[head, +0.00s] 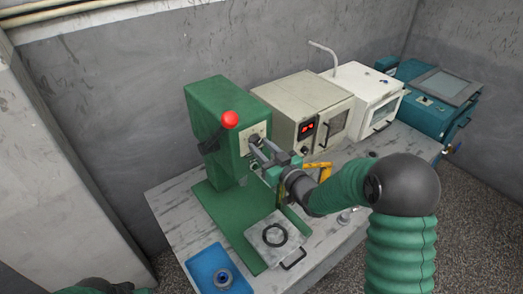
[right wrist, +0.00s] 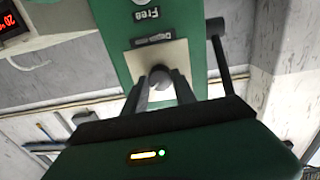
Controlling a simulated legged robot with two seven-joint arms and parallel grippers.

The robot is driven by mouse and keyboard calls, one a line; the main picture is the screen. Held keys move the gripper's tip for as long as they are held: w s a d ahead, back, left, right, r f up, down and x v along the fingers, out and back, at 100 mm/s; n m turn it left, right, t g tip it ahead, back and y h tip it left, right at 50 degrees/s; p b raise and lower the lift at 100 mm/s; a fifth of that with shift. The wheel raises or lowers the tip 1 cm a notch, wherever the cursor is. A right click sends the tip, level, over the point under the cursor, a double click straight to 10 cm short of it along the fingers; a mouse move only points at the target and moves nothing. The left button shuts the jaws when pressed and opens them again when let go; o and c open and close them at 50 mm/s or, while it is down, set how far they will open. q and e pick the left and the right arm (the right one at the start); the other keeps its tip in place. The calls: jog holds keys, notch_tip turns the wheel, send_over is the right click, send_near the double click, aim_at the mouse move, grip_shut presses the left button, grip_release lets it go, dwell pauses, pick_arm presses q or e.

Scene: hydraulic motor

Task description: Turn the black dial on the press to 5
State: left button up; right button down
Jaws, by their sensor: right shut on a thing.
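The green press (head: 210,110) stands on the table with a red ball (head: 230,119) on its lever. A pale plate on its front carries the dial (right wrist: 160,76), which looks dark grey and round in the right wrist view. My right gripper (head: 256,146) reaches the plate, and its fingers are shut on the dial; it also shows in the right wrist view (right wrist: 162,88). The dial's number and pointer cannot be read. My left gripper is not in view; only a bit of my left arm shows at the lower left edge.
A metal plate with a black ring (head: 274,235) lies before the press, and a blue tray (head: 206,266) is at the table's front. A beige box with a red display (head: 307,128), a white oven (head: 365,103) and a teal machine (head: 432,105) stand to the right.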

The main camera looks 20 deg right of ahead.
jog(key=n+b, duration=0.3)
jog(key=b, duration=0.2)
jog(key=n+b, duration=0.3)
jog(key=b, duration=0.2)
jog(key=f+n+b, duration=0.1)
jog(key=n+b, duration=0.2)
jog(key=b, duration=0.2)
jog(key=shift+d+n+y, duration=0.1)
jog(key=shift+n+y, duration=0.2)
jog(key=n+b, duration=0.9)
jog(key=b, duration=0.2)
jog(key=shift+y, duration=0.3)
jog(key=shift+w+r+n+b, duration=0.15)
jog(key=shift+n+b, duration=1.55)
jog(key=shift+n, duration=0.9)
jog(key=c, duration=1.1)
grip_release()
jog(key=shift+c, duration=0.2)
jog(key=shift+o, duration=0.6)
jog(key=shift+r, duration=0.2)
jog(key=shift+y, duration=0.3)
